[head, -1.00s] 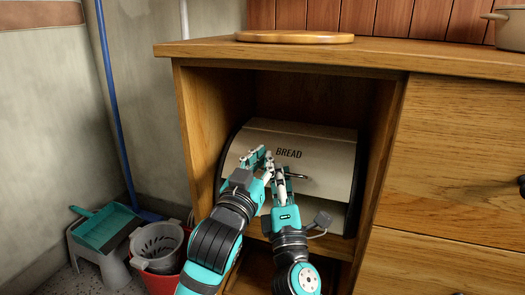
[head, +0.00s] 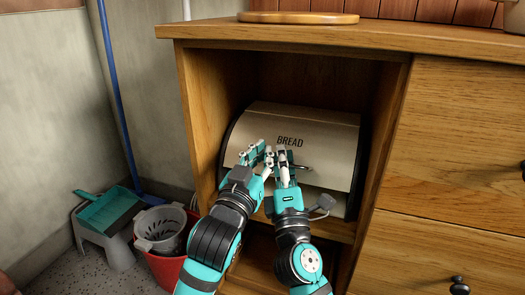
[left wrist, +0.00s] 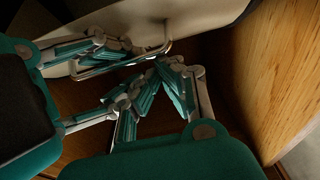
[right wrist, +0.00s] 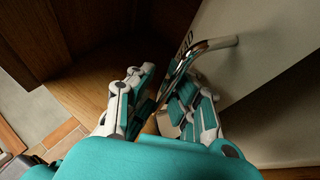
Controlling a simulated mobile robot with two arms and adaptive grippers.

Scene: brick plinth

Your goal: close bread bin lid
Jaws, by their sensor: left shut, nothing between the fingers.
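The bread bin (head: 335,121) stands inside the cabinet's open compartment. Its beige lid (head: 320,150), lettered BREAD, slopes down at the front, and a pale band of the bin shows below the lid's edge. A chrome handle (right wrist: 212,44) sits on the lid and also shows in the left wrist view (left wrist: 112,62). My left gripper (head: 262,150) is shut and empty in front of the lid, left of the handle. My right gripper (head: 286,160) is at the handle, its fingers apart with the handle running between them. The two grippers are very close and partly hide the handle.
The wooden cabinet (head: 390,45) encloses the bin at both sides and above. Drawers (head: 460,140) with dark knobs are at the right. A round board (head: 298,18) lies on top. A red bucket (head: 167,268), a step stool and a dustpan (head: 108,208) stand at the left.

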